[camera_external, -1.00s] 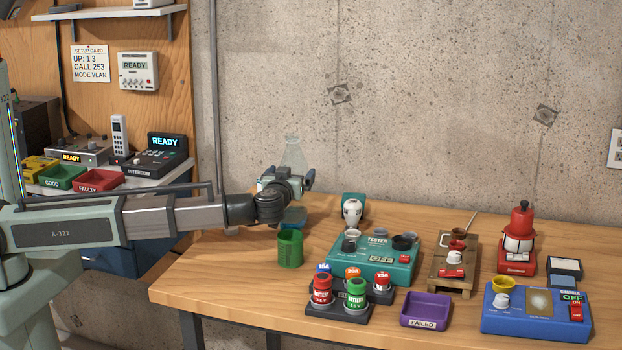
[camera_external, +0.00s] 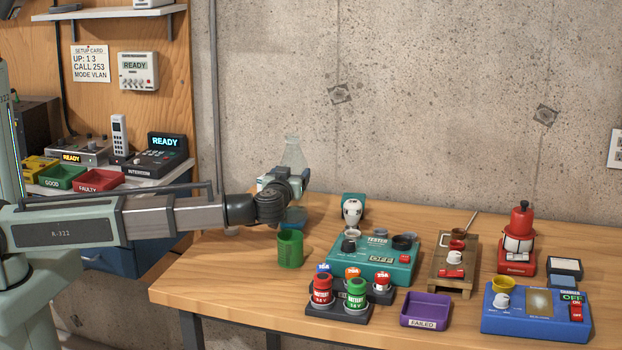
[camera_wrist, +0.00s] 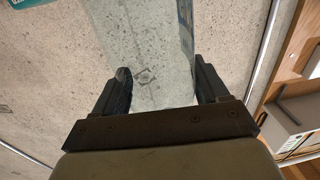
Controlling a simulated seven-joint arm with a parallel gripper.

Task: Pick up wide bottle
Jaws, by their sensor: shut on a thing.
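The wide bottle (camera_external: 293,155) is clear and see-through, with a narrowing top that shows above my gripper in the external view. My gripper (camera_external: 284,184) is shut on it, above the back left part of the table. In the wrist view the bottle's clear body (camera_wrist: 150,60) lies between the two dark fingers of my gripper (camera_wrist: 163,88). The bottle's lower part is mostly hidden behind my gripper and wrist in the external view.
A green cup (camera_external: 290,249) stands just below my wrist. A teal tester (camera_external: 375,262), battery rack (camera_external: 337,309), purple tray (camera_external: 426,309), wooden stand (camera_external: 453,265), red device (camera_external: 518,245) and blue device (camera_external: 536,311) fill the table's middle and right.

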